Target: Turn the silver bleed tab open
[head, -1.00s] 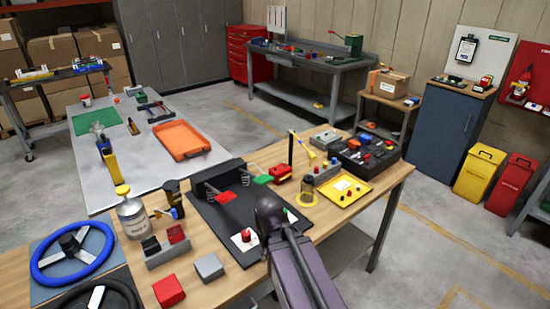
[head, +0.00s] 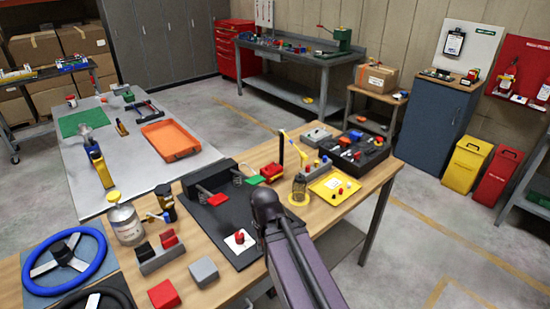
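I cannot make out the silver bleed tab; it is too small or hidden behind my arm.
On the wooden bench (head: 343,222), a silver can (head: 124,224), a blue steering wheel (head: 64,262) and red and grey blocks stand left. Floor to the right is mostly clear.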

